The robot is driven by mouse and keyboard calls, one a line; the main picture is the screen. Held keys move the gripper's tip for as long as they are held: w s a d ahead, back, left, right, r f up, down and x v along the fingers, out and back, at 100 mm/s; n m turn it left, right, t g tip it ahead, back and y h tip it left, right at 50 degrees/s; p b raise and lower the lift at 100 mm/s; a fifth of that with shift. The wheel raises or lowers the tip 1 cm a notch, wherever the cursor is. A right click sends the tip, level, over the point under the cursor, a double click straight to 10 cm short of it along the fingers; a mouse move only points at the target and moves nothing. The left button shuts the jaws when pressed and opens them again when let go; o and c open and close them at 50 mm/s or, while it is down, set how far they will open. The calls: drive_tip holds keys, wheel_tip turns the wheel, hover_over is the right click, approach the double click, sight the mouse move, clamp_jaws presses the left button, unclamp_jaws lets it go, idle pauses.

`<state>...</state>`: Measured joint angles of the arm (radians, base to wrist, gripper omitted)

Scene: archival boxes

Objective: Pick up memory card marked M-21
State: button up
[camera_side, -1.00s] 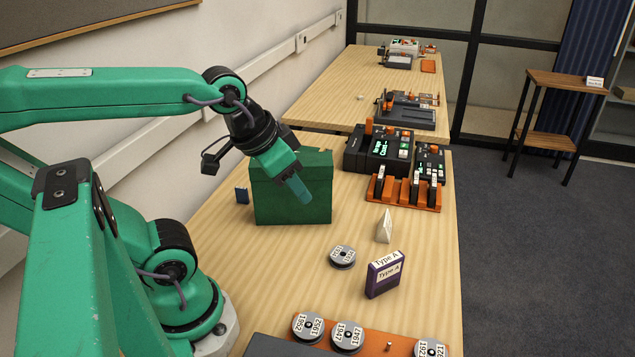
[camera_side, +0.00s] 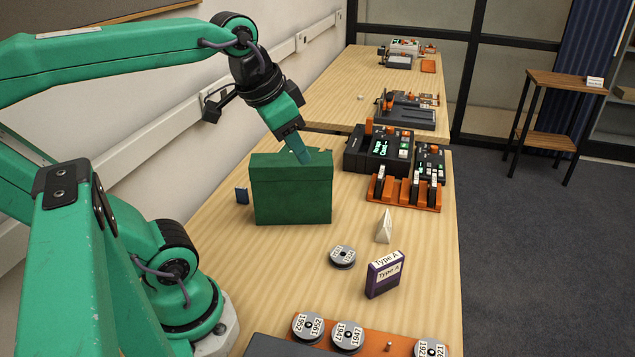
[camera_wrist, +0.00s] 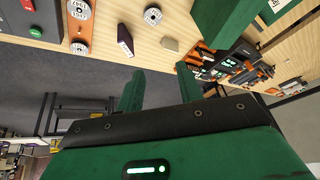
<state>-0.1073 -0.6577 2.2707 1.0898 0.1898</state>
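My gripper (camera_side: 301,152) is open and empty, above the top edge of the green box (camera_side: 292,195) in the side view. Its two green fingers (camera_wrist: 160,88) stand apart in the wrist view. No mark M-21 can be read in either view. A white label (camera_wrist: 278,5) at the top right of the wrist view is cut off.
A dark console (camera_side: 375,160) with a lit screen stands behind the orange rack. A grey reel (camera_side: 342,257), a pale wedge (camera_side: 384,226) and a purple Type A box (camera_side: 384,274) stand nearer. An orange reel tray (camera_side: 385,343) is at the front. Bare table lies between.

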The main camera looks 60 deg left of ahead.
drive_tip(key=w+a+r+m+g, duration=0.1)
drive_tip(key=w+a+m, duration=0.15)
drive_tip(key=a, duration=0.45)
drive_tip(key=m+g, duration=0.4)
drive_tip(key=m, duration=0.1)
hover_over(241, 188)
wheel_tip(241, 188, down, 2)
drive_tip(key=shift+m+h, duration=0.25)
drive_tip(key=shift+h, duration=0.05)
wheel_tip(241, 188, down, 30)
drive_tip(key=shift+r, duration=0.2)
drive_tip(key=shift+a, duration=0.1)
clamp_jaws()
